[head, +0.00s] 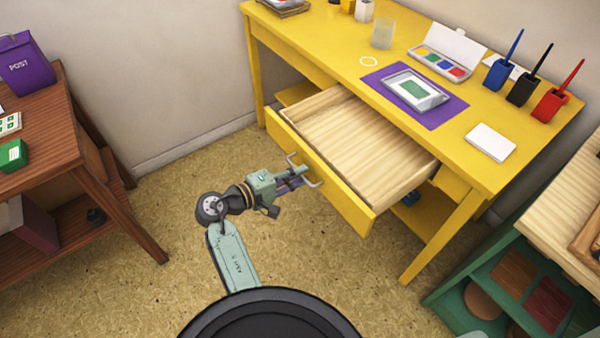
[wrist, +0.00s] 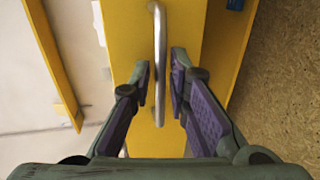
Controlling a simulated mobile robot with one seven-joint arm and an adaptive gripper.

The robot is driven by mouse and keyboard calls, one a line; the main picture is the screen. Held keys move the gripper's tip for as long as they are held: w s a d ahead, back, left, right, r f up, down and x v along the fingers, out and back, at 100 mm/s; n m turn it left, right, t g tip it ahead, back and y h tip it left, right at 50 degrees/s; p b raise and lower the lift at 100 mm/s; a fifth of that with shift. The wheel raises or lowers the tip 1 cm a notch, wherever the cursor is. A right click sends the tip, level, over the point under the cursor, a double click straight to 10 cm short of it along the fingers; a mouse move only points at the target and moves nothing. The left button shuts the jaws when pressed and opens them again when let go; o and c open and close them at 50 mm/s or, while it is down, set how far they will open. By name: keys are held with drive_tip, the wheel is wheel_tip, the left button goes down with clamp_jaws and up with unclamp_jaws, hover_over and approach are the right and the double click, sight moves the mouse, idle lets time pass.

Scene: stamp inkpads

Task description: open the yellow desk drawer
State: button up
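The yellow desk (head: 320,35) stands along the wall in the head view. Its drawer (head: 347,203) is pulled well out, and its pale wooden inside looks empty. The drawer's metal bar handle (head: 292,158) is on the yellow front; it also shows in the wrist view (wrist: 160,25). My gripper (head: 302,176) is at the handle, in front of the drawer. In the wrist view my gripper (wrist: 160,82) has one finger on each side of the bar. The fingers are apart, with small gaps to the bar, so it looks open around the handle.
On the desk are a purple mat (head: 448,114) with a tray, a color inkpad set (head: 440,64), pen holders (head: 550,106) and a white pad (head: 490,142). A brown table (head: 65,130) stands left, a green shelf (head: 450,290) right. The floor (head: 340,270) before the drawer is clear.

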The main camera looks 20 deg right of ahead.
drive_tip(key=v, duration=1.1)
